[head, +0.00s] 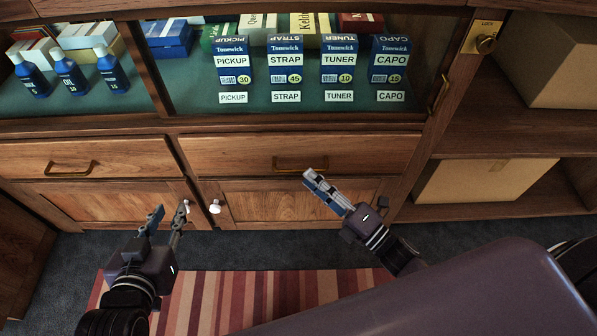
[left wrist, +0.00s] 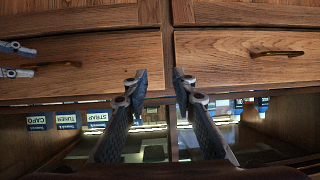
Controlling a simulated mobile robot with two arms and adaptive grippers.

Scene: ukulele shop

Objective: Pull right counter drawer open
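The right counter drawer (head: 235,153) is a wooden front below the glass display case, and it looks shut. Its brass bar handle (head: 287,164) shows just above my right gripper; it also shows in the left wrist view (left wrist: 52,65). My right gripper (head: 312,178) points at the handle from below. In the left wrist view its two fingers (left wrist: 15,60) are apart, close to the handle; I cannot tell whether they touch it. My left gripper (head: 169,214) is open and empty, low before the counter, left of the right drawer. Its spread fingers show in the left wrist view (left wrist: 158,88).
The left drawer (head: 120,156) has a similar handle (head: 71,169) and looks shut. White knobs (head: 215,207) sit on the cupboard doors below. The glass case above holds blue boxes (head: 339,60) and bottles (head: 70,75). Cardboard boxes (head: 480,180) fill shelves at right. A striped rug (head: 225,298) lies in front.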

